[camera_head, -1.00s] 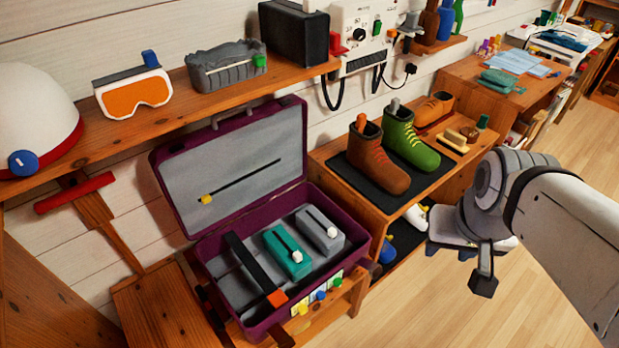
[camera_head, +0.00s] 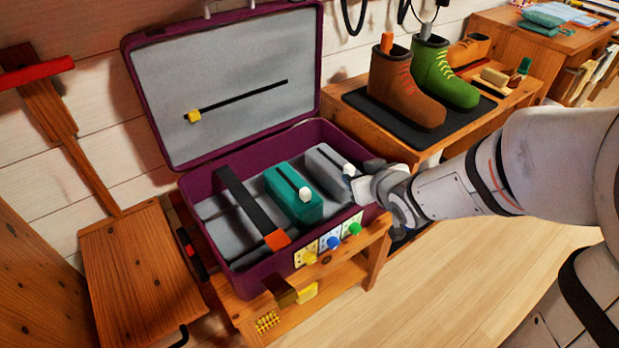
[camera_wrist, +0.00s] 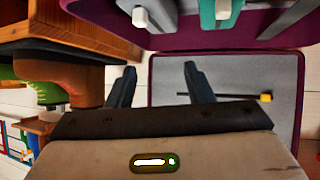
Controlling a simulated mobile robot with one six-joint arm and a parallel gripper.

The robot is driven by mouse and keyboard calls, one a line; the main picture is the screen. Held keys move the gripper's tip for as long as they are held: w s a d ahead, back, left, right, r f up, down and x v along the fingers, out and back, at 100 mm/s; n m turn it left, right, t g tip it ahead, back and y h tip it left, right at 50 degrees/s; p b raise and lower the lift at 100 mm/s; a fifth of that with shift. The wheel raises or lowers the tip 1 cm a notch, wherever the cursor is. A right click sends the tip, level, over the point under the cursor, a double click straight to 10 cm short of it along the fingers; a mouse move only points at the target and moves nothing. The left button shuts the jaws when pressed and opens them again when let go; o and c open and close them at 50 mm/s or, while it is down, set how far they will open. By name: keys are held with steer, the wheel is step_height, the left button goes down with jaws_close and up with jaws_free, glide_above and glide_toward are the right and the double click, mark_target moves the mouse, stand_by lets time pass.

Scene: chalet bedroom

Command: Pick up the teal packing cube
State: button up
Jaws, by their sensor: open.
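The teal packing cube (camera_head: 294,196) lies in the open purple suitcase (camera_head: 229,272), with a black zip strip and a white pull on top. In the wrist view the teal cube (camera_wrist: 207,15) shows at the top edge, partly cut off. A grey packing cube (camera_head: 326,170) lies to its right. My gripper (camera_wrist: 157,75) is open and empty, its two dark fingers apart, with the suitcase's lid lining behind them. In the head view my wrist is at the suitcase's right side, near the grey cube; the fingertips are hard to make out there.
A black strap with an orange end (camera_head: 276,240) crosses the suitcase left of the teal cube. The raised lid (camera_head: 229,85) stands behind. Brown boots (camera_head: 408,88) and green boots (camera_head: 443,75) stand on a shelf at the right. Open floor (camera_head: 430,290) lies in front.

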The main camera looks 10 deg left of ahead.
mark_target(307, 193)
steer(key=a+f+y+b, duration=0.1)
steer(key=a+f+b, duration=0.2)
steer(key=a, duration=0.1)
steer(key=w+a+f+n+y+b, duration=0.1)
steer(key=a+f+y+b, duration=0.1)
steer(key=a+f, duration=0.2)
steer(key=w+a+f+n+g+y+b, duration=0.1)
steer(key=a+f+b, duration=0.2)
steer(key=a+f, duration=0.1)
steer(key=shift+w+a+f+y+b, duration=0.15)
steer(key=shift+a+f+y+b, duration=0.15)
steer(key=shift+a, duration=0.3)
steer(key=shift+w+a+r, duration=0.1)
steer(key=shift+a, duration=0.05)
steer(key=shift+c, duration=0.4)
jaws_close()
